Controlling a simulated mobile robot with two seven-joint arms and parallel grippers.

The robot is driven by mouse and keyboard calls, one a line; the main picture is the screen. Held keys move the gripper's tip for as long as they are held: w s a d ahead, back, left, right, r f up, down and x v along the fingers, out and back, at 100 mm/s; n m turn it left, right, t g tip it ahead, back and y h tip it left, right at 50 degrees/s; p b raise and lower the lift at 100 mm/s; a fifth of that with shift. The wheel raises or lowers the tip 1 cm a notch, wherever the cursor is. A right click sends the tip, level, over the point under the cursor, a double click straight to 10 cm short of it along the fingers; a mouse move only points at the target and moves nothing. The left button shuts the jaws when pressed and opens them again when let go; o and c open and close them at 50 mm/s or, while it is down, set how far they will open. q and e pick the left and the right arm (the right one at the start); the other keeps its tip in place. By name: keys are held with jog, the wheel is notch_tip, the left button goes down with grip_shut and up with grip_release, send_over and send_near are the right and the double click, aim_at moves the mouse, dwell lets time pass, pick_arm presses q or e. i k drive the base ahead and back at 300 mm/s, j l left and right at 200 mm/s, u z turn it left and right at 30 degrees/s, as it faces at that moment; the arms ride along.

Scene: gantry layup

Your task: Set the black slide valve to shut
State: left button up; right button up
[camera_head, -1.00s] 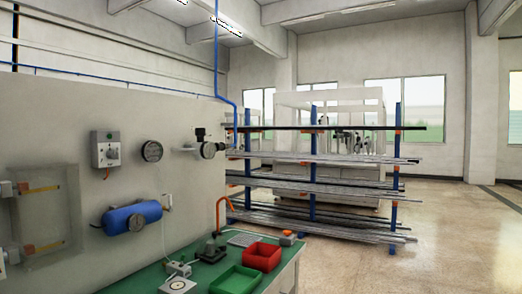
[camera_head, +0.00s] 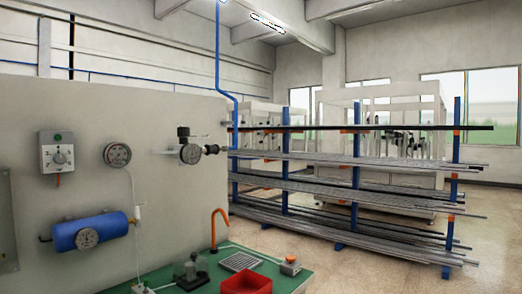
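A pipe fitting on the grey wall panel carries a round gauge (camera_head: 190,154), a black part (camera_head: 183,132) on top and a black piece (camera_head: 211,149) at its right end. One of these black parts may be the slide valve; I cannot tell which, nor its setting. Neither of my grippers is in view.
A grey control box (camera_head: 57,152), a dial gauge (camera_head: 117,154) and a blue tank (camera_head: 90,231) are on the panel. Below is a green bench (camera_head: 290,283) with a red bin (camera_head: 246,284) and an orange hooked pipe (camera_head: 214,228). A bar rack (camera_head: 285,170) stands behind; floor is open at right.

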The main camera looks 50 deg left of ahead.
aim_at(214, 148)
jog(key=i+u, duration=0.15)
jog(key=i, duration=0.25)
jog(key=i+l+u, duration=0.15)
jog(key=i, duration=0.25)
jog(key=i+l+u, duration=0.15)
jog(key=i, duration=0.25)
jog(key=i+l+u, duration=0.2)
jog(key=i+u, duration=0.2)
jog(key=i+l+u, duration=0.45)
jog(key=k+j, duration=0.1)
